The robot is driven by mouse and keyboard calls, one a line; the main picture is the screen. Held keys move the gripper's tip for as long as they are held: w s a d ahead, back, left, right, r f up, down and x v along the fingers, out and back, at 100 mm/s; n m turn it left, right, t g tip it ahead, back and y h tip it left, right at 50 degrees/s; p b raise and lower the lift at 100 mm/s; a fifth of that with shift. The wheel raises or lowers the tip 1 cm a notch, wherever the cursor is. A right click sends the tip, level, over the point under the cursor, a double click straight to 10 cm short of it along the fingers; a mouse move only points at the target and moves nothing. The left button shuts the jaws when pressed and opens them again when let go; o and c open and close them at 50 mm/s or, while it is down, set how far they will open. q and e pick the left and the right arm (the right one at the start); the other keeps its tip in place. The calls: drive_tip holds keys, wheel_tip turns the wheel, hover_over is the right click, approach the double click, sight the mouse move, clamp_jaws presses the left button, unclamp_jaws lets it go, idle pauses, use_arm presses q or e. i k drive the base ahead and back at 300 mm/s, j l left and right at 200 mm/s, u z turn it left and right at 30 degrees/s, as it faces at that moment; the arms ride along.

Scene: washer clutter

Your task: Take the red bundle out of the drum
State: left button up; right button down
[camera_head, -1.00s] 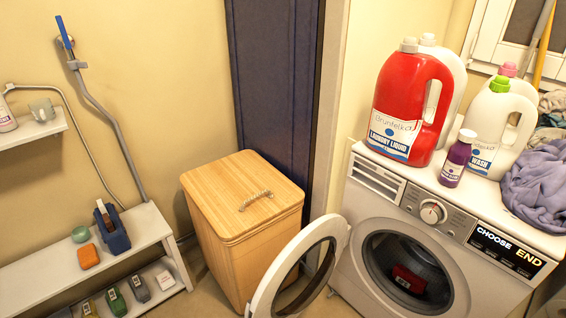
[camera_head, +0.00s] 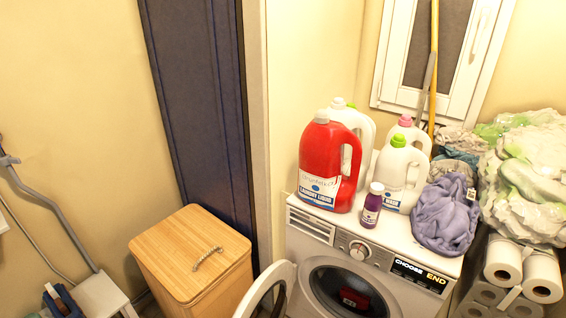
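The red bundle (camera_head: 354,298) lies inside the drum (camera_head: 336,290) of the white washing machine, low in the picture. It looks dark red with a small pale mark, and its lower part is close to the picture's bottom edge. The round washer door (camera_head: 284,274) stands open to the left of the drum opening. Neither of my grippers shows in the head view.
A wooden hamper (camera_head: 188,262) stands left of the open door. A red detergent jug (camera_head: 322,160), white jugs, a purple bottle (camera_head: 371,207) and purple cloth (camera_head: 444,215) crowd the washer top. Paper rolls (camera_head: 541,276) and plastic bags (camera_head: 530,180) are at right.

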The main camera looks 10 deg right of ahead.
sight(349, 296)
drive_tip(key=z, duration=1.1)
drive_tip(key=i+l, duration=0.1)
drive_tip(key=i, duration=0.25)
